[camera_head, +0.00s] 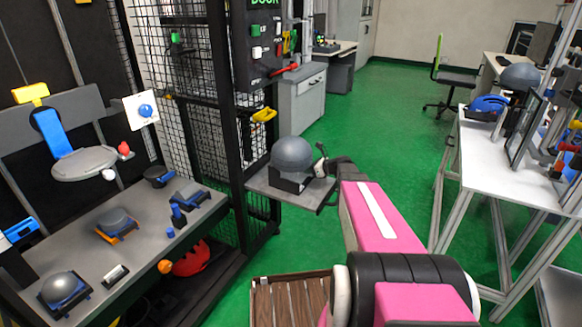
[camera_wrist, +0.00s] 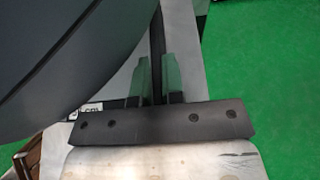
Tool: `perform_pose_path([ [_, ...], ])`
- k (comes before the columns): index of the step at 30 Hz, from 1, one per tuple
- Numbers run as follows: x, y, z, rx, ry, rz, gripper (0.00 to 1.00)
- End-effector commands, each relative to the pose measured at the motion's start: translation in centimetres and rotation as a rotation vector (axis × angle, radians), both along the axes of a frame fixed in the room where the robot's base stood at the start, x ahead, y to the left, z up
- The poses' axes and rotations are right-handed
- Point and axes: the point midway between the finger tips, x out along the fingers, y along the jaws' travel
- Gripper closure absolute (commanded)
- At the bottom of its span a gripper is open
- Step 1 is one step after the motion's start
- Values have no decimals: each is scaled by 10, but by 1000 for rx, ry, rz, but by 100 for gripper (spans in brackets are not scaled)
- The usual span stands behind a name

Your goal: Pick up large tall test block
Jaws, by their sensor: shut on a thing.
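The large tall test block, a dark grey dome (camera_head: 291,154) in a black angular holder (camera_head: 288,182), is on a small grey shelf beside the wire cage. In the wrist view the dome (camera_wrist: 65,45) fills the upper left. My gripper (camera_head: 322,160) is at the right side of the block. In the wrist view the two fingers of my gripper (camera_wrist: 157,75) are close together around a thin dark upright part of the block. The contact itself is partly hidden by the fingers. I cannot tell whether the block is clear of the shelf.
The grey shelf (camera_head: 262,182) juts out from the black cage frame. A grey bench (camera_head: 140,250) at left holds several smaller domed pieces. A white table (camera_head: 500,160) at right carries another grey dome (camera_head: 520,76) and tools. Green floor (camera_head: 400,130) is clear between them.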

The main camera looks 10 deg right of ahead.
Motion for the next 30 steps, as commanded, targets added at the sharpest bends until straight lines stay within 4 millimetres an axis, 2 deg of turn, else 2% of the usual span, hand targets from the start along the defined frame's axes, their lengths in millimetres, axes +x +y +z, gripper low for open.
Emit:
perform_pose_path([
  [20, 0, 0, 4, 6, -1, -1, 100],
  [26, -1, 0, 23, 6, -1, -1, 100],
  [30, -1, 0, 45, 6, -2, -2, 100],
])
